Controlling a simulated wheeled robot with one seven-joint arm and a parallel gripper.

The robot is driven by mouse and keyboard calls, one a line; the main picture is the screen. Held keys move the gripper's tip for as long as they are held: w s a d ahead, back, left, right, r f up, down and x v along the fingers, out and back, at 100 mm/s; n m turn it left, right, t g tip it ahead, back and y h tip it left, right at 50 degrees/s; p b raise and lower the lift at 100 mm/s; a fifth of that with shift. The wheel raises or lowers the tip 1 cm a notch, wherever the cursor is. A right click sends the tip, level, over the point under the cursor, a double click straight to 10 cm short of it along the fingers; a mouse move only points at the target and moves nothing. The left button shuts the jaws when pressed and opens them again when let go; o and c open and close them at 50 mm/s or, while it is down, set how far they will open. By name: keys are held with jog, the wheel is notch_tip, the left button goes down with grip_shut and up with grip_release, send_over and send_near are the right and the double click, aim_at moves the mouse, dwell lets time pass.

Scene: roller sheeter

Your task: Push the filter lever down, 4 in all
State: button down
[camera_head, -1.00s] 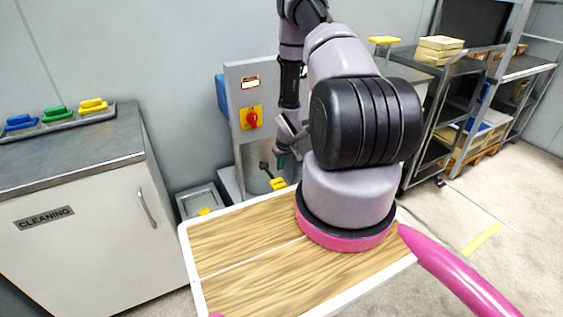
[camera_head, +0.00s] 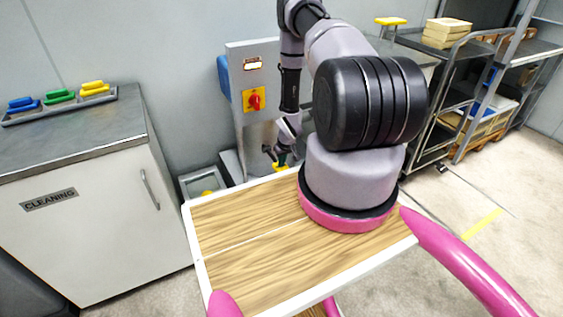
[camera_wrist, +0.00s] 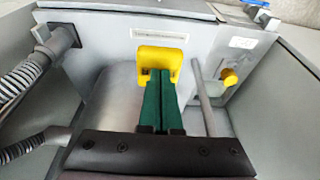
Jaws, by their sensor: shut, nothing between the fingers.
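In the wrist view, a yellow handle (camera_wrist: 160,62), which I take for the filter lever, sits on the front of a grey metal machine (camera_wrist: 105,45). My gripper (camera_wrist: 160,78) has its two green fingers together, with nothing between them. The fingertips are at the lower part of the handle and seem to overlap or touch it; contact is not certain. In the head view my gripper (camera_head: 284,158) is low at the machine (camera_head: 240,85), just above a small yellow part (camera_head: 281,168). My arm and the wooden tray hide much of the machine there.
A yellow knob (camera_wrist: 229,76) and a grey rod (camera_wrist: 203,95) are right of my fingers; ribbed hoses (camera_wrist: 25,75) are left. A red switch (camera_head: 254,99) is higher on the machine. The cleaning cabinet (camera_head: 85,230) stands left, a shelf trolley (camera_head: 435,120) right.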

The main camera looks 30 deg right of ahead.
notch_tip(320, 180, down, 8)
jog(key=shift+s+r, duration=0.15)
jog(key=shift+s, duration=0.1)
jog(key=shift+r, duration=0.1)
